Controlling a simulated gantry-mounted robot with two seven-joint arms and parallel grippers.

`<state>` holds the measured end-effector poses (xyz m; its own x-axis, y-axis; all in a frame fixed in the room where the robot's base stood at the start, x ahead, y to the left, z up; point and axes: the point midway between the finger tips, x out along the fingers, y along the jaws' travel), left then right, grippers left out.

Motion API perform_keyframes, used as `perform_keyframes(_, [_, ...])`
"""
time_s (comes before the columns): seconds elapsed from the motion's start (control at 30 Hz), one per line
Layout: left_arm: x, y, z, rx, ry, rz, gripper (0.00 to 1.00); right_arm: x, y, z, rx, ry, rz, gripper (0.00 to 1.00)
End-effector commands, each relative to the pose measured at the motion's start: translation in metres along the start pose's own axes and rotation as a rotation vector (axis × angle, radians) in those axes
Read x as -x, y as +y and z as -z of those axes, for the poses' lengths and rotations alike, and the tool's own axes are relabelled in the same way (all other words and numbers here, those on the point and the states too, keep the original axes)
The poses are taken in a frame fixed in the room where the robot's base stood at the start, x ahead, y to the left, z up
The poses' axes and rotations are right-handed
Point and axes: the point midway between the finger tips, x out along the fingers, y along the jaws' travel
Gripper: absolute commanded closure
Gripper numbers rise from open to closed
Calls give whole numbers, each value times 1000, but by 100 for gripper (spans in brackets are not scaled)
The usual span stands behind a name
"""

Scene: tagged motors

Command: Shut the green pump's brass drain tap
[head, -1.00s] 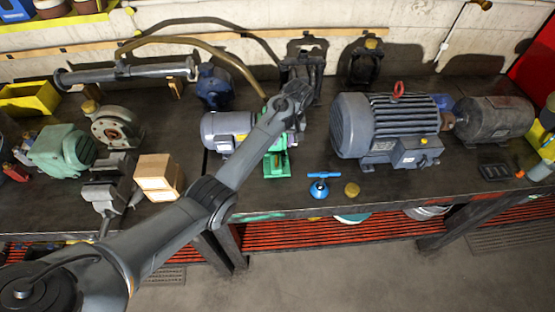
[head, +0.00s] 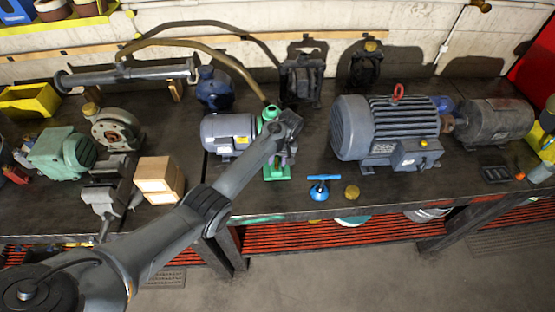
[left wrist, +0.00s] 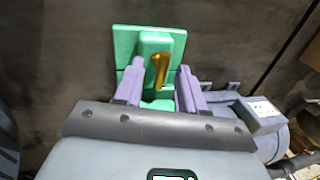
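The green pump (head: 268,115) stands on the bench, joined to a grey-blue motor (head: 225,132). In the head view my left wrist covers much of its body. In the left wrist view the pump's green base (left wrist: 128,45) lies ahead, with the brass drain tap (left wrist: 160,70) on it. The tap's lever shows as a slim, slightly slanted brass bar. My left gripper (left wrist: 160,68) is open, with one purple finger on each side of the lever and a gap to each. Whether the fingertips are level with the lever in depth cannot be told. My right gripper is out of view.
A big grey motor (head: 385,130) stands to the right. A wooden block (head: 158,180) and a vise (head: 105,195) are to the left. A curved hose (head: 215,58) passes behind.

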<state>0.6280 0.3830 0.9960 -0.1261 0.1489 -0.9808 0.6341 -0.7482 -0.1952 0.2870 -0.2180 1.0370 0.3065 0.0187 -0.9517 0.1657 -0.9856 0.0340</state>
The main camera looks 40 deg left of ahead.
Motion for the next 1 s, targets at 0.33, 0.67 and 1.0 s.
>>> perform_keyframes(0.33, [0, 0, 0, 0, 0, 0, 88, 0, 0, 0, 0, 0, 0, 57])
perform_keyframes(0.67, [1, -1, 0, -6, 1, 1, 100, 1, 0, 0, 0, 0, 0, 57])
perform_keyframes(1.0, [4, -1, 0, -133, 26, 2, 100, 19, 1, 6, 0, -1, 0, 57])
